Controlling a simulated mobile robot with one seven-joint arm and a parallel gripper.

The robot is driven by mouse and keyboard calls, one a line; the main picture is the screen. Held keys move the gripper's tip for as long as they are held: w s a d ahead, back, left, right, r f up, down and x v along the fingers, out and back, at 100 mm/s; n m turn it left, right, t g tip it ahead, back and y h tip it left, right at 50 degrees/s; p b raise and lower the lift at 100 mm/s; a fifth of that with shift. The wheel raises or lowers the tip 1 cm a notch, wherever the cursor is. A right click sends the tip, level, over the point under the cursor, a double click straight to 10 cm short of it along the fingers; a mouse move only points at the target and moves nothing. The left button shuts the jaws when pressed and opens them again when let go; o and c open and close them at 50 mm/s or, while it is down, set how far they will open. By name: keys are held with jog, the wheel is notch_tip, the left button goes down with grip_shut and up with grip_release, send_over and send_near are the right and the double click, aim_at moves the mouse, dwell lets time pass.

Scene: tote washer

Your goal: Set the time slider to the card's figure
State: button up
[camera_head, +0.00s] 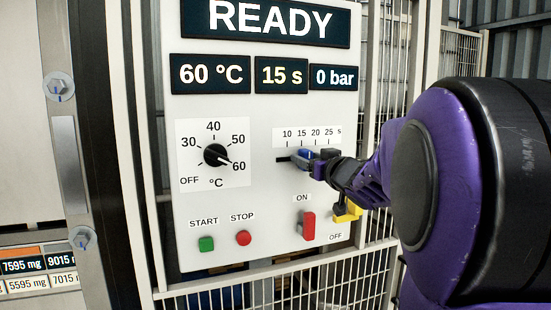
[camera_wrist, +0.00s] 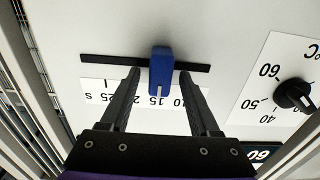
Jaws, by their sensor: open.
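The blue time slider knob (camera_wrist: 161,68) sits in a black horizontal slot (camera_wrist: 105,59), with the scale of 10 to 25 s upside down in the wrist view. Its white mark is near the 15. In the head view the scale (camera_head: 307,134) is above the slot, and the blue knob (camera_head: 303,154) is partly covered. My gripper (camera_wrist: 160,74) is open, its fingers on either side of the knob with a visible gap each side. My gripper (camera_head: 322,163) also shows in the head view. The time display (camera_head: 281,75) reads 15 s. I cannot identify the card.
A temperature dial (camera_head: 216,155) points near 60, left of the slider. Green START (camera_head: 206,244) and red STOP (camera_head: 243,238) buttons and a red ON/OFF switch (camera_head: 309,226) are below. Displays read READY (camera_head: 268,19), 60 °C (camera_head: 210,74) and 0 bar (camera_head: 333,77). Wire fencing surrounds the panel.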

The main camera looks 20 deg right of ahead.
grip_shut()
dwell(1.4)
